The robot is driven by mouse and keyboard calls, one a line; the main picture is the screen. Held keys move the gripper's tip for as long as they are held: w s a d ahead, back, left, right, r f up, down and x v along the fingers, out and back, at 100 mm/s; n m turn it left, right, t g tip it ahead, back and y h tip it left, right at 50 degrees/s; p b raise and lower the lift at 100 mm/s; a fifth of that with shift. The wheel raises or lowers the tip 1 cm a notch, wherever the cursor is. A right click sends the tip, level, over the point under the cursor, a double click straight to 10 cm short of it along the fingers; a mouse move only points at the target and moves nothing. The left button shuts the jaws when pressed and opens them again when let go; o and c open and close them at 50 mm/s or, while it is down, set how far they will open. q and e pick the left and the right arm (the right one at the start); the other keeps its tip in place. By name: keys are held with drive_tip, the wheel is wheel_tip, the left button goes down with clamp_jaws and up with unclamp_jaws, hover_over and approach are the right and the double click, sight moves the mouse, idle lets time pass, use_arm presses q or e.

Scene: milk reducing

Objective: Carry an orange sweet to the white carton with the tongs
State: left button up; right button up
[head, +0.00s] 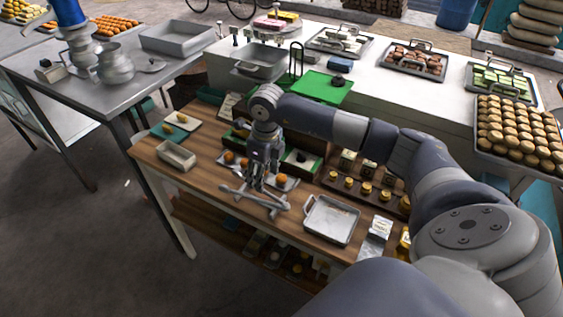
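My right gripper (261,180) points down over the wooden table, just above the grey metal tongs (268,203). I cannot tell whether its fingers are open or shut, or whether they touch the tongs. One orange sweet (281,179) lies just right of the gripper, and another (228,157) lies to its left. A small open off-white box (177,155), which may be the white carton, stands at the table's left end, left of the gripper. My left gripper is not in view.
An empty metal tray (331,220) is right of the tongs. Small jars (366,187) stand behind it, with white packets (378,228) at the right. A pale board (182,121) lies behind the off-white box. A white counter (400,88) with sweet trays is farther back.

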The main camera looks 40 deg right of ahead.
drive_tip(key=shift+f, duration=0.15)
drive_tip(key=f+b, duration=0.2)
drive_tip(key=f, duration=0.1)
drive_tip(key=f+b, duration=0.2)
drive_tip(key=f, duration=0.1)
drive_tip(key=w+f+b, duration=0.1)
drive_tip(key=f+b, duration=0.1)
drive_tip(key=shift+a+f+b, duration=0.25)
drive_tip(key=shift+f+b, duration=0.1)
drive_tip(key=shift+f, duration=0.05)
drive_tip(key=shift+s, duration=0.1)
drive_tip(key=shift+r, duration=0.1)
drive_tip(key=c, duration=0.7)
wheel_tip(320, 180, up, 12)
drive_tip(key=p, duration=0.7)
